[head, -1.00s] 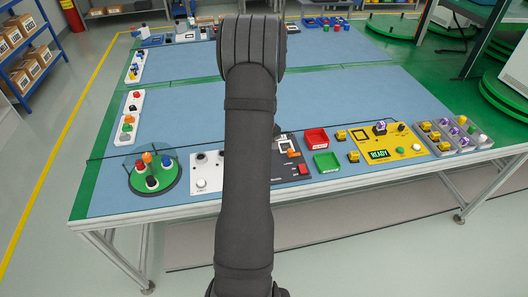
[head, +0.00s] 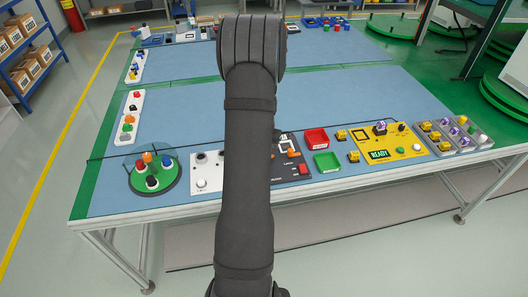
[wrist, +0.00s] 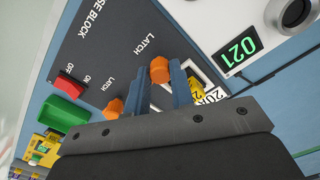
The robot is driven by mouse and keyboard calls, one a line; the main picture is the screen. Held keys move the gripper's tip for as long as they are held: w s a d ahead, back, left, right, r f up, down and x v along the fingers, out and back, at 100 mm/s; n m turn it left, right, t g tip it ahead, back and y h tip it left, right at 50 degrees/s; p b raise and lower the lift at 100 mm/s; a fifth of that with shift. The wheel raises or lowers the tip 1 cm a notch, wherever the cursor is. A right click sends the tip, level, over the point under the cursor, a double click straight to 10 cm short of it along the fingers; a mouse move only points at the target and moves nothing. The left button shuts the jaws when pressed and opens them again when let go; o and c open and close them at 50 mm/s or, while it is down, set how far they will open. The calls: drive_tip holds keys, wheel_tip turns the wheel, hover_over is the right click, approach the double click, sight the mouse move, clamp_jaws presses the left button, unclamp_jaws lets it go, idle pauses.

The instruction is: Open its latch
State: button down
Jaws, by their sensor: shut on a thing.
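The dark fuse block (wrist: 100,45) fills the upper left of the wrist view, with two orange latch knobs beside "LATCH" labels. My gripper (wrist: 160,80) has its two blue fingers on either side of the upper latch knob (wrist: 159,68), shut on it. The other latch knob (wrist: 113,108) stands just left of the fingers. A yellow piece marked 20A (wrist: 205,95) lies in a white-outlined area right of the fingers, partly hidden by my gripper. In the head view the fuse block (head: 292,172) shows right of my arm, which hides the gripper.
The blue table behind is mostly clear.

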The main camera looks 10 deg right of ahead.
drive_tip(key=shift+m, duration=1.3)
drive_tip(key=c, duration=1.3)
unclamp_jaws()
drive_tip(key=shift+o, duration=0.2)
wheel_tip(320, 180, up, 17)
drive_tip(key=shift+r, duration=0.2)
drive_tip(key=shift+f, duration=0.1)
